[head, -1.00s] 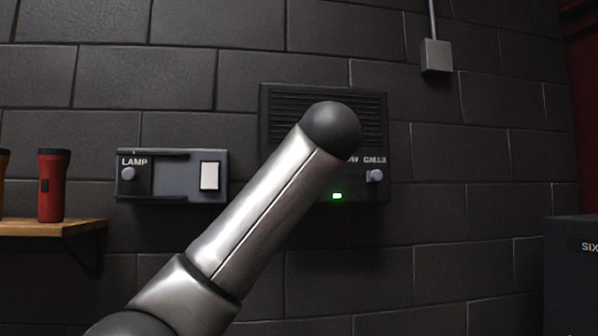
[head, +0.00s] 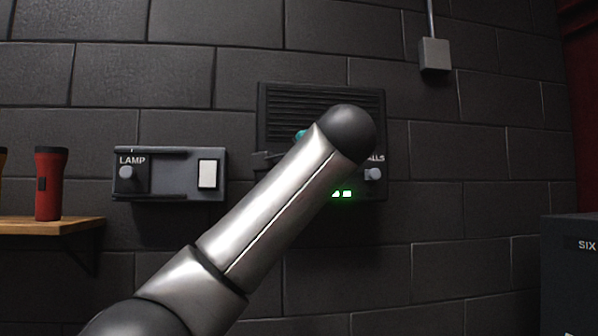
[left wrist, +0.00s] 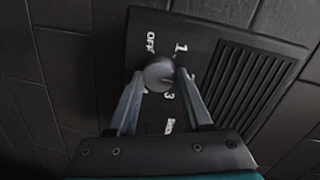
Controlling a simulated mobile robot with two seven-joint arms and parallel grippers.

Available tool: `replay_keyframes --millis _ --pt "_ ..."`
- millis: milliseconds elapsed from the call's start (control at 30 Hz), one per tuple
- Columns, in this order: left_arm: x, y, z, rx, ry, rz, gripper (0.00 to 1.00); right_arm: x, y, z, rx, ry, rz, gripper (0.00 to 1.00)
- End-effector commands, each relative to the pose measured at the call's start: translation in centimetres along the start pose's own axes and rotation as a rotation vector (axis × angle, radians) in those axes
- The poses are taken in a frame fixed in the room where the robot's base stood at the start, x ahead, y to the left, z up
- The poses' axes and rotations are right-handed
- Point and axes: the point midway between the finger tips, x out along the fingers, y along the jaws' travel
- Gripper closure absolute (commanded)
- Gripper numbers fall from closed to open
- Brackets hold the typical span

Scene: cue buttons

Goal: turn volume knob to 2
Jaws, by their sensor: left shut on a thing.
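A dark round volume knob (left wrist: 159,72) sits on a dark panel (left wrist: 202,30) in the left wrist view. White marks "OFF", "1" and "3" show around it; the mark below left is mostly hidden. My left gripper (left wrist: 160,82) is shut on the knob, one finger on each side. I cannot make out a pointer on the knob. In the head view my left arm covers the knob and most of the gripper in front of the wall panel (head: 370,110). Two green lights (head: 342,194) glow at the panel's lower part; any further left are hidden.
A small grey knob (head: 373,174) sits at the panel's right under a partly covered "CALLS" label. A lamp box (head: 180,187) with a white switch is to the left. A dark cabinet (head: 570,270) is at right.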

Motion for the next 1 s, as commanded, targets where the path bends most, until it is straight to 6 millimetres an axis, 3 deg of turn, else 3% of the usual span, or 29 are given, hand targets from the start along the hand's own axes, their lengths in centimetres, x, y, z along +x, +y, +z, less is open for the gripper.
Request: replay_keyframes --millis 467,500,733,1000 --pt "-0.04 0.04 -0.09 0.012 0.001 0.0 1.0 0.0 0.0 0.0 0.0 0.0 0.0 0.5" --pt "-0.04 0.04 -0.09 0.012 0.001 0.0 0.45 0.0 0.0 0.0 0.0 0.0 0.0 0.5" --pt "-0.03 0.02 -0.06 0.011 0.0 -0.001 0.2 0.0 0.0 0.0 0.0 0.0 0.0 0.5" --pt "-0.12 0.03 -0.03 0.011 0.0 -0.001 0.2 0.08 0.0 0.01 0.0 0.0 0.0 0.5"
